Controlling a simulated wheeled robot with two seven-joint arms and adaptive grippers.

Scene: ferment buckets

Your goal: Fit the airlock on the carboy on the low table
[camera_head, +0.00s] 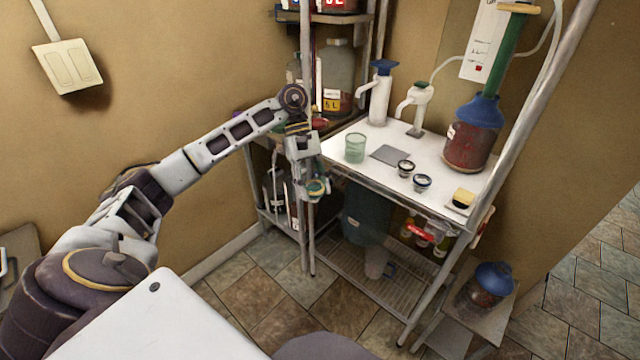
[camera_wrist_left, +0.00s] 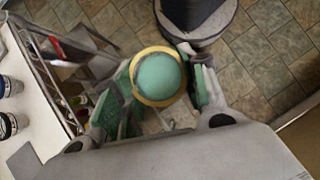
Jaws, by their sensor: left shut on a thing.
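My left gripper (camera_head: 312,188) hangs pointing down in front of the left end of the white table. It is shut on the airlock (camera_head: 317,184), a green piece with a yellow ring. In the left wrist view the airlock (camera_wrist_left: 157,77) sits between the green-padded fingers, seen end-on; its far end is hidden. The carboy (camera_head: 480,294), dark with a blue top (camera_head: 494,278), stands on the low table (camera_head: 492,328) at the lower right. The airlock is well apart from it, to its left. My right gripper is not in view.
The white table (camera_head: 440,195) holds a green cup (camera_head: 355,148), small jars, pump bottles and a larger carboy (camera_head: 468,140) with a tall green tube. A wire shelf (camera_head: 345,265) lies below. A metal post stands close to my gripper. The tiled floor in front is clear.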

